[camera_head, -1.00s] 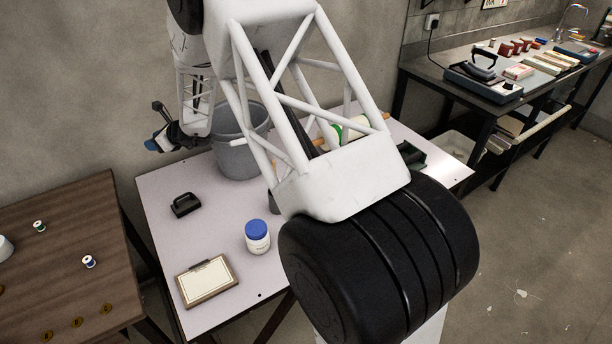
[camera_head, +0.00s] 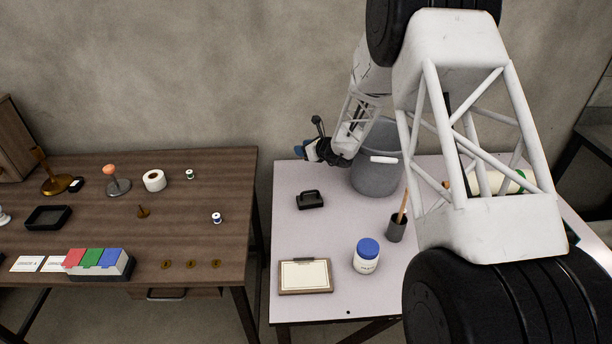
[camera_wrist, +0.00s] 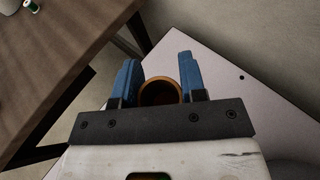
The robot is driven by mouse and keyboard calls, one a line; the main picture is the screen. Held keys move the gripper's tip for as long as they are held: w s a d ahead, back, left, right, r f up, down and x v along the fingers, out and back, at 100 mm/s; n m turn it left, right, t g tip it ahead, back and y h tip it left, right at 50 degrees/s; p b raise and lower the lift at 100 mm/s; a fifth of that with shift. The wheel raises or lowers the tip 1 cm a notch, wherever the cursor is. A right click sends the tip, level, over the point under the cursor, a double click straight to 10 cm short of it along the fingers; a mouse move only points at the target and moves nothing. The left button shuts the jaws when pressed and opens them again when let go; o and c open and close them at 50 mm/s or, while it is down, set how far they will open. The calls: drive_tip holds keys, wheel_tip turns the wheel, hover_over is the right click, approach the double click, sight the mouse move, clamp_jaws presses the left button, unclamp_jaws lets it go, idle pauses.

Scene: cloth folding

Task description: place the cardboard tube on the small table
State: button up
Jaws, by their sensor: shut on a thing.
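My gripper (camera_head: 304,152) is in the air over the far left edge of the white table, left of the grey bucket. In the wrist view its two blue fingers (camera_wrist: 158,72) are closed on both sides of the cardboard tube (camera_wrist: 160,94), seen end-on as a brown ring. The tube cannot be made out clearly in the head view. The white table (camera_head: 330,225) stands in the middle and a brown wooden table (camera_head: 95,220) to its left, with a gap between them. I cannot tell which one is the small table.
The white table holds the bucket (camera_head: 376,178), a black-handled block (camera_head: 310,200), a blue-capped jar (camera_head: 367,258), a clipboard (camera_head: 305,276) and a dark cup (camera_head: 396,230).

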hover_over(304, 182)
wheel_tip(304, 182, down, 8)
drive_tip(key=shift+w+r, duration=0.1)
idle(0.4)
drive_tip(key=shift+f, duration=2.25)
drive_tip(key=shift+f, duration=0.1)
drive_tip(key=o, duration=0.9)
